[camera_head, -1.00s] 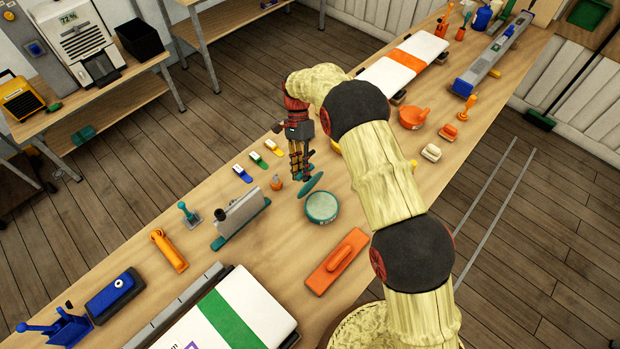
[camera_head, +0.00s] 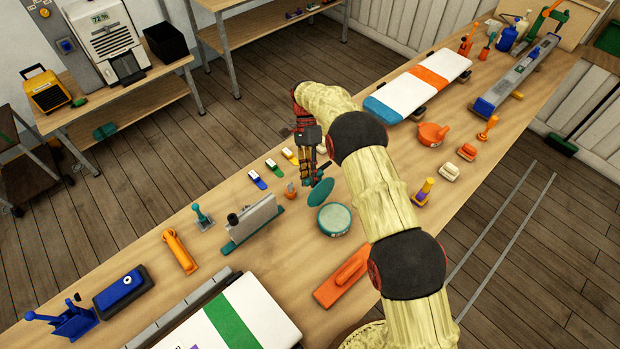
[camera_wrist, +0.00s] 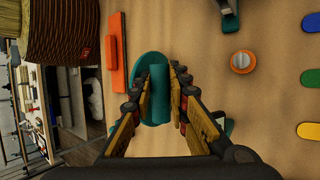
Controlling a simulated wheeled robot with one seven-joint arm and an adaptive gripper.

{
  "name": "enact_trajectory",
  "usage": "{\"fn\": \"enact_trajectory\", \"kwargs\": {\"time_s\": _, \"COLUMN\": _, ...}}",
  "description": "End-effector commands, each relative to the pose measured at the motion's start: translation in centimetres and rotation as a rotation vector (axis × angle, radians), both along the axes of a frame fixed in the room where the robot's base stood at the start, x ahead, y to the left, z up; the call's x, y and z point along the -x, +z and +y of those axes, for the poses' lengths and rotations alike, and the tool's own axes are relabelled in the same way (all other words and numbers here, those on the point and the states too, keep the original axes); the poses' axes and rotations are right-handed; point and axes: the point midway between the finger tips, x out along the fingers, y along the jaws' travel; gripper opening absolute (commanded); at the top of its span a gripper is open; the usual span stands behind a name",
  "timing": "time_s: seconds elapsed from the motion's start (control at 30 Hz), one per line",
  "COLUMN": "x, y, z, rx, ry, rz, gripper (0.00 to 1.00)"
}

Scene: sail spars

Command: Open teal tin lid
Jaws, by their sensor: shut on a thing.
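The teal tin (camera_head: 334,219) stands on the bench with its pale, greenish top face showing in the head view. The teal lid (camera_head: 320,192) is off the tin, tilted, just behind and to the left of it. My gripper (camera_head: 309,180) is above the lid. In the wrist view my gripper (camera_wrist: 159,88) is shut on the upright teal handle of the lid (camera_wrist: 149,62), between its two fingers. The tin is not clearly visible in the wrist view.
A grey block on a teal base (camera_head: 253,225) stands to the left, with a small orange item (camera_head: 291,191) nearby. A white board with orange and blue bands (camera_head: 418,85) lies farther back.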

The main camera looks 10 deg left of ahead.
Motion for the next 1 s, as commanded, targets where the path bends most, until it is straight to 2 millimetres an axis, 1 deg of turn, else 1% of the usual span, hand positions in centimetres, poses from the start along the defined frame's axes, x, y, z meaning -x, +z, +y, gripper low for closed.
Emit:
{"fn": "enact_trajectory", "kwargs": {"time_s": 0.03, "x": 0.1, "y": -1.3, "z": -0.9, "rx": 0.014, "ry": 0.0, "rz": 0.005, "gripper": 0.0}}
{"fn": "enact_trajectory", "kwargs": {"time_s": 0.17, "x": 0.1, "y": -1.3, "z": -0.9, "rx": 0.014, "ry": 0.0, "rz": 0.006, "gripper": 0.0}}
{"fn": "enact_trajectory", "kwargs": {"time_s": 0.2, "x": 0.1, "y": -1.3, "z": -0.9, "rx": 0.014, "ry": 0.0, "rz": 0.006, "gripper": 0.17}}
{"fn": "enact_trajectory", "kwargs": {"time_s": 0.3, "x": 0.1, "y": -1.3, "z": -0.9, "rx": 0.014, "ry": 0.0, "rz": 0.006, "gripper": 0.23}}
{"fn": "enact_trajectory", "kwargs": {"time_s": 0.8, "x": -0.2, "y": -0.9, "z": -0.8, "rx": 0.011, "ry": 0.0, "rz": -0.001, "gripper": 0.24}}
{"fn": "enact_trajectory", "kwargs": {"time_s": 0.87, "x": -0.5, "y": -0.7, "z": -0.7, "rx": 0.01, "ry": 0.0, "rz": -0.001, "gripper": 0.24}}
{"fn": "enact_trajectory", "kwargs": {"time_s": 1.0, "x": -1.7, "y": 1.1, "z": -0.2, "rx": 0.008, "ry": -0.001, "rz": -0.006, "gripper": 0.24}}
